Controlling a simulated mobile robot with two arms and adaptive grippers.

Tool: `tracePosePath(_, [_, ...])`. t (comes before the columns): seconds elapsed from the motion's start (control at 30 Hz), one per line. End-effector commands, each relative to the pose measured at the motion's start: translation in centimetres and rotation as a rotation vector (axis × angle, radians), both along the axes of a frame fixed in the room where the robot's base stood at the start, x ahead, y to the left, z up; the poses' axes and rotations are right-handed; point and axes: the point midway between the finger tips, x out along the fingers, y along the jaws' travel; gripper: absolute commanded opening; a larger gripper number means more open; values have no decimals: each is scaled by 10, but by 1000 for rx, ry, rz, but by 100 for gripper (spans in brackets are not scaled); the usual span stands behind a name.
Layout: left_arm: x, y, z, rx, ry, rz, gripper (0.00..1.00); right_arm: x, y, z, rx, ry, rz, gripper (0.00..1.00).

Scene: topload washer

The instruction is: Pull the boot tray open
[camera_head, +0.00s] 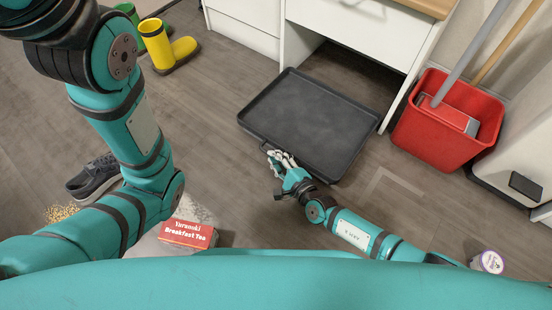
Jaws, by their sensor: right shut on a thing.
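The boot tray (318,118) is a shallow dark grey tray with a raised rim. It lies on the floor in front of the white cabinet, and its far right part reaches into the open space under the cabinet. My right gripper (275,160) is at the tray's near left edge, shut on the edge or a handle there; the fingers hide the exact spot. The tray looks empty. My left arm comes in along the left side, and its gripper is out of the picture.
A red bucket (435,143) with mop handles stands right of the white cabinet (360,27). Yellow boots (157,42) and green boots (127,10) stand at the upper left. A dark shoe (93,178), spilled grains (62,213) and a red tea box (187,234) lie lower left. Floor left of the tray is clear.

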Motion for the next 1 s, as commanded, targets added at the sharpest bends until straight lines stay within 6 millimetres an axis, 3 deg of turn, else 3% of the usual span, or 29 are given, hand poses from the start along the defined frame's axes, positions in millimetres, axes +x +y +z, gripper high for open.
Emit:
tracePosePath(0.17, [0, 0, 0, 1, 1, -1, 40, 0, -1, -1, -1, 1, 0, 0])
tracePosePath(0.2, [0, 0, 0, 1, 1, -1, 40, 0, -1, -1, -1, 1, 0, 17])
tracePosePath(0.23, [0, 0, 0, 0, 0, -1, 40, 0, -1, -1, -1, 1, -1, 21])
tracePosePath(0.57, [-3, 1, -1, -3, -4, -4, 40, -3, -3, 0, 0, 2, -1, 21])
tracePosePath(1.0, [-3, 1, 0, -1, -5, -2, 40, -69, -49, 17, -2, 3, 0, 21])
